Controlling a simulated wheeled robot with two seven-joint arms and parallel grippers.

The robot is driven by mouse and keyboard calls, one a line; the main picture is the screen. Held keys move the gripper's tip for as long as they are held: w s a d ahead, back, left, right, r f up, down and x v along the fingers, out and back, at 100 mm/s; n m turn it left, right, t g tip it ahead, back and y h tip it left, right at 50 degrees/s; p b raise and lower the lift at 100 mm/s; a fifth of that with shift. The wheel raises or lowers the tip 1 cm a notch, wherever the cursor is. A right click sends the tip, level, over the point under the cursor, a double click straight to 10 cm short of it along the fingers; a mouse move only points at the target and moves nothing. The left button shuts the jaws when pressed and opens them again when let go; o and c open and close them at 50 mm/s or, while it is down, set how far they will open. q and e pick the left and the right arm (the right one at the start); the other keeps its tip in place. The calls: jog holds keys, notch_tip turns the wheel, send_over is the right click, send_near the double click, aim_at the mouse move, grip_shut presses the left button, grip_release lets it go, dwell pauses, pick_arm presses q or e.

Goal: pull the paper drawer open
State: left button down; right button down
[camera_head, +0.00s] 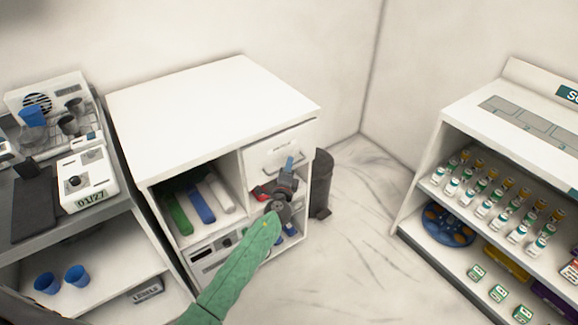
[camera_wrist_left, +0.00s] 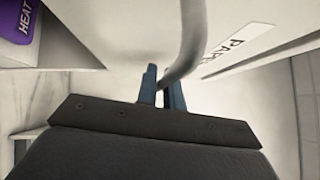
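The paper drawer (camera_head: 283,143) is the top right front of the white cabinet in the head view, and it looks closed. Its grey bar handle (camera_wrist_left: 193,38) curves down in the left wrist view. Beside it, a white label (camera_wrist_left: 245,40) reads "PAPE", the rest cut off. My left gripper (camera_head: 289,164) is at the handle's right part. In the left wrist view its blue fingers (camera_wrist_left: 162,90) stand close together with the handle's bar between them. The handle partly hides the right finger. My right gripper is not in view.
The white cabinet (camera_head: 215,100) has open shelves with coloured binders (camera_head: 200,203) below left. A dark bin (camera_head: 321,185) stands at its right side. A shelf of vials (camera_head: 500,205) is at the right. Marble floor (camera_head: 350,240) between them is clear.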

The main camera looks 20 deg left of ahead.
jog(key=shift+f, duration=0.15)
